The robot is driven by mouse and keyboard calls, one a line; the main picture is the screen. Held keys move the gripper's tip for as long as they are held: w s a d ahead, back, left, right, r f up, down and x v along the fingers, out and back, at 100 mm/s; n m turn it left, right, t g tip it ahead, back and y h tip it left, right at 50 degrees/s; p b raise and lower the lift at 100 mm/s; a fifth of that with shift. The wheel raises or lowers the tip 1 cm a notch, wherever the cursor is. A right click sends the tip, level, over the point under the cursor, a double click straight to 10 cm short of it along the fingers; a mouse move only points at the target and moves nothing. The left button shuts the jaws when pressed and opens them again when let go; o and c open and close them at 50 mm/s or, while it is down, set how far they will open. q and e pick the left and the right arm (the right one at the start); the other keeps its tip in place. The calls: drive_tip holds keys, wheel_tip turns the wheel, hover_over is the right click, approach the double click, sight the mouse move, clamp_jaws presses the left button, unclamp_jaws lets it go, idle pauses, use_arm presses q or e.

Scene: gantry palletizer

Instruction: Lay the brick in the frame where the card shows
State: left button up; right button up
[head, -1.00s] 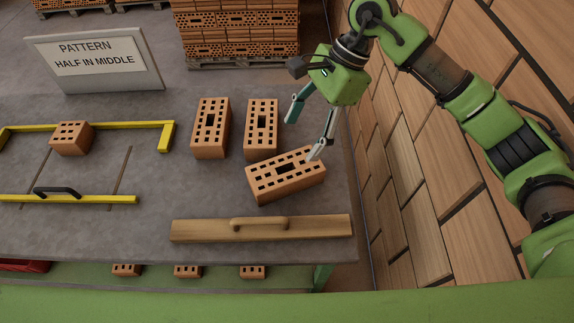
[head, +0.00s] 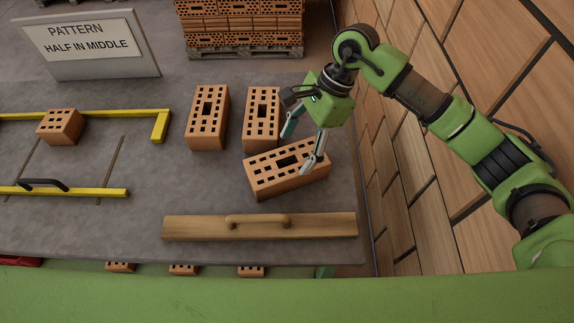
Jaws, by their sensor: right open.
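The card (head: 88,41) stands at the back left and reads "PATTERN HALF IN MIDDLE". The yellow frame (head: 114,113) lies at the left, partly cut off by the picture's edge. A half brick (head: 60,127) sits at its back bar. Two full bricks stand side by side to the right of the frame, one left (head: 207,118) and one right (head: 261,120). A third full brick (head: 270,178) lies askew in front of them. My right gripper (head: 299,150) is open above that third brick, its fingers at the brick's far right part. I cannot tell whether they touch it. My left gripper is out of view.
A wooden board with a handle (head: 318,227) lies along the table's front edge. A black handle (head: 44,184) is on the frame's front bar. Stacked bricks on a pallet (head: 243,53) stand behind the table. A wall (head: 478,118) rises close on the right. The table between frame and bricks is clear.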

sight(289, 161)
drive_tip(key=shift+x, duration=0.8)
drive_tip(key=p+x, duration=0.1)
drive_tip(key=x, duration=0.3)
drive_tip(key=shift+a+p, duration=0.1)
drive_tip(key=shift+p, duration=0.3)
drive_tip(key=shift+a+f, duration=0.15)
drive_tip(key=shift+f, duration=0.45)
drive_tip(key=c, duration=1.7)
drive_tip(key=shift+w+r, duration=0.15)
